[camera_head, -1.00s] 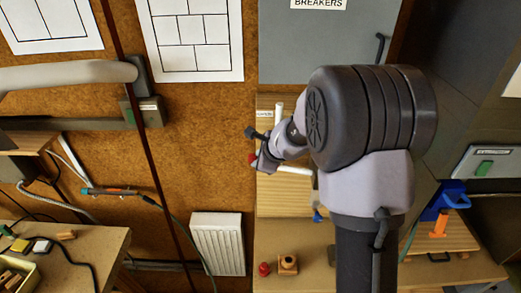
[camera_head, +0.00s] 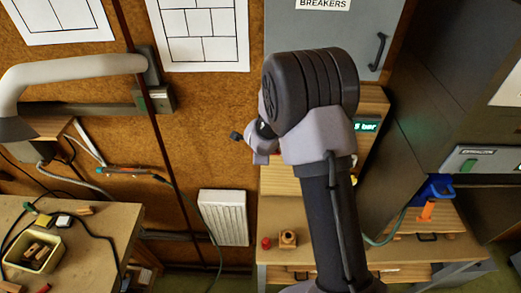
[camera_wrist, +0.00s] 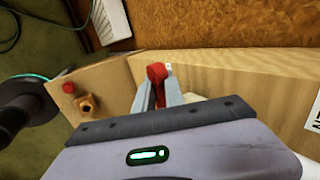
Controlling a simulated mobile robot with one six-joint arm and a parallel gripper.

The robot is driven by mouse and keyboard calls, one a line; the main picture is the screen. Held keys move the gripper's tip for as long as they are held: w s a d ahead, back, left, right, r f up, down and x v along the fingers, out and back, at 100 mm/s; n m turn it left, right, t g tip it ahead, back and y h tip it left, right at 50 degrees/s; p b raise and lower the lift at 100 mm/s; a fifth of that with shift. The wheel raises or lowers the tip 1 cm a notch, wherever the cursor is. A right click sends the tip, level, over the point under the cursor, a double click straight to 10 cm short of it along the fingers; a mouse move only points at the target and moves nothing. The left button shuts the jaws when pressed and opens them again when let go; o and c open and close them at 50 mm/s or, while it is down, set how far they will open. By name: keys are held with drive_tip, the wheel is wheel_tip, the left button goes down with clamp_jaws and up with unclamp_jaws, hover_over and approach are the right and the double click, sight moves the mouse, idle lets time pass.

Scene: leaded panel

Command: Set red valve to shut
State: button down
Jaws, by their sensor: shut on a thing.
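The red valve's handle (camera_wrist: 157,73) shows in the wrist view between the two grey fingers of my gripper (camera_wrist: 158,86), which are shut on it. It stands out in front of a pale wooden board. A small white part, perhaps pipe, shows just behind the fingers, and my gripper body covers the rest of the valve and its markings. In the head view my own arm hides the valve and the fingertips. I cannot tell from these views which position the handle points to.
A bench below holds a red knob (camera_head: 266,243) and a small wooden block (camera_head: 288,239).

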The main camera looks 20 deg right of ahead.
drive_tip(key=c, duration=1.7)
unclamp_jaws()
drive_tip(key=shift+d, duration=0.1)
drive_tip(key=p+v, duration=0.6)
drive_tip(key=v, duration=1.1)
drive_tip(key=shift+r+p, duration=0.25)
drive_tip(key=shift+p, duration=0.15)
